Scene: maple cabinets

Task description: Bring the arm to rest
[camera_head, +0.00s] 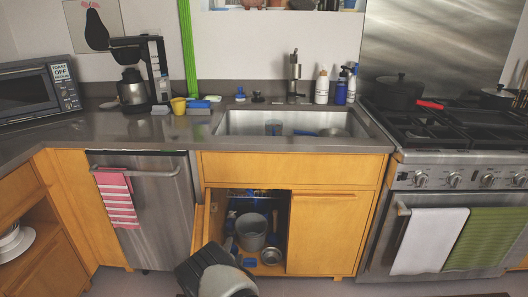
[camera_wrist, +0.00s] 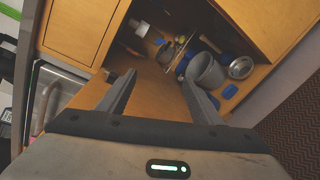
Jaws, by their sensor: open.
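My gripper (camera_wrist: 158,80) is open in the wrist view, with its two dark fingers spread apart and nothing seen between them. It faces the open cabinet under the sink. The cabinet's left door (camera_head: 201,222) stands open. Inside are a grey bin (camera_head: 251,231) and several blue items. The bin also shows in the wrist view (camera_wrist: 206,72), to the right of the fingers.
The right cabinet door (camera_head: 328,232) is shut. A dishwasher (camera_head: 150,205) with a pink striped towel (camera_head: 117,199) is to the left. The stove (camera_head: 455,180) is to the right. The counter (camera_head: 120,135) runs above, with a sink (camera_head: 290,122).

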